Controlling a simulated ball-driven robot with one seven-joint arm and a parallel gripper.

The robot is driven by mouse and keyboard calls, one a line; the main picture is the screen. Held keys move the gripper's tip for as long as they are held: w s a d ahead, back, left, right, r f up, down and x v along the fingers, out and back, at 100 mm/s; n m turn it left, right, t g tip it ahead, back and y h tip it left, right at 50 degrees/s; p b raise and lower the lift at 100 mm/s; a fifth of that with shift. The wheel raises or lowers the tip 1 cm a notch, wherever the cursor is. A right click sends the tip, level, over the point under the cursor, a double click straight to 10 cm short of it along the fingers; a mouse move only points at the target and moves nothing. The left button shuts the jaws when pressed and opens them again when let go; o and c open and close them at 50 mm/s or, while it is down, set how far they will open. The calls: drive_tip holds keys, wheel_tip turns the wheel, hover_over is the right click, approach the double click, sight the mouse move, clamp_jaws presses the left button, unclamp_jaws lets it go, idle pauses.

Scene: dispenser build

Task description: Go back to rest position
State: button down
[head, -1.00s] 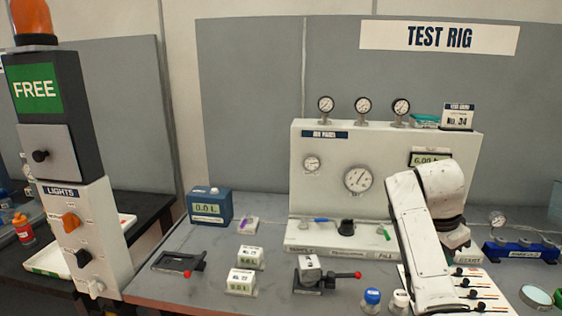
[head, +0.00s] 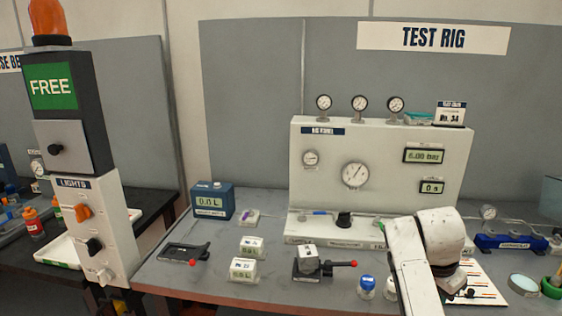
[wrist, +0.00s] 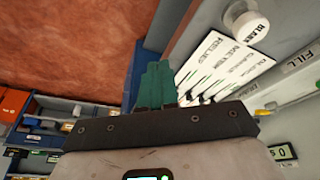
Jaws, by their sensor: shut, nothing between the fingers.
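My gripper (wrist: 157,88) shows in the wrist view as teal fingers held together, shut and empty. In the head view my white arm stands at the lower right, in front of the test rig (head: 380,220); the fingers are hidden there.
A lights tower (head: 98,225) with a green FREE sign stands at the left.

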drive_tip(key=s+a+f+n+y, duration=0.1)
drive_tip(key=s+a+f+n, duration=0.15)
drive_tip(key=s+f, duration=0.6)
drive_tip(key=s+a+f+n+y, duration=0.15)
drive_tip(key=s+f+n, duration=0.25)
drive_tip(key=s+f, duration=0.5)
drive_tip(key=s+a+n, duration=0.2)
drive_tip(key=s+n, duration=0.1)
drive_tip(key=s, duration=0.8)
drive_tip(key=s+a+n, duration=0.1)
drive_tip(key=s+n, duration=0.2)
drive_tip(key=s, duration=0.8)
drive_tip(key=shift+s+a+f, duration=0.15)
drive_tip(key=shift+s+a, duration=0.25)
